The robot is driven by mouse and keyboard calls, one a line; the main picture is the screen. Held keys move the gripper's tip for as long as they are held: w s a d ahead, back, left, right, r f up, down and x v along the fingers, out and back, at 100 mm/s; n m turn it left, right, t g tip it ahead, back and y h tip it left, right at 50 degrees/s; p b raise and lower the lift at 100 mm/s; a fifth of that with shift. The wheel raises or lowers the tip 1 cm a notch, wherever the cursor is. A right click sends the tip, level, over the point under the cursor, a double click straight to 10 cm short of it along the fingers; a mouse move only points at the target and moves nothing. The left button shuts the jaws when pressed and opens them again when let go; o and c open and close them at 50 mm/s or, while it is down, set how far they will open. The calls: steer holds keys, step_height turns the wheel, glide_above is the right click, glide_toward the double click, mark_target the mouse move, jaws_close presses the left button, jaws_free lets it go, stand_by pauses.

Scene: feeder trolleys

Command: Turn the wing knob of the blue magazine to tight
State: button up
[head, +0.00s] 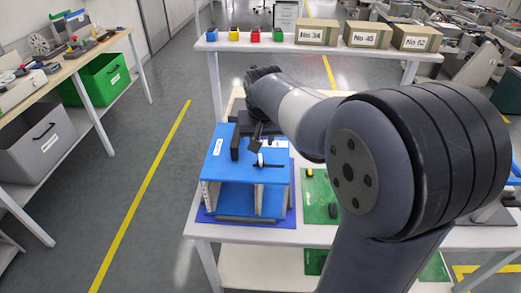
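The blue magazine (218,160) stands on a white table, with a blue top plate, an open front and pale side walls. A small dark and white part that looks like the wing knob (261,162) sits on its top, right of the middle. My gripper (255,144) hangs over the rear right of the magazine top, close behind this part. My arm comes in from the right and hides some of the gripper. Whether the fingers touch the knob, or are open or shut, I cannot tell. The knob's exact angle is too small to read.
A dark blue mat (207,214) lies under the magazine. A green mat (318,191) with small parts lies to its right, partly behind my arm. A back shelf (280,44) holds small coloured bins and cardboard boxes (317,32). A workbench (72,66) stands left, across open floor.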

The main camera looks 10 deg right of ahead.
mark_target(260, 158)
steer(key=p+x, duration=0.1)
steer(key=x, duration=0.9)
steer(key=shift+s+f, duration=0.1)
steer(key=shift+f, duration=0.1)
steer(key=shift+c, duration=0.5)
jaws_close()
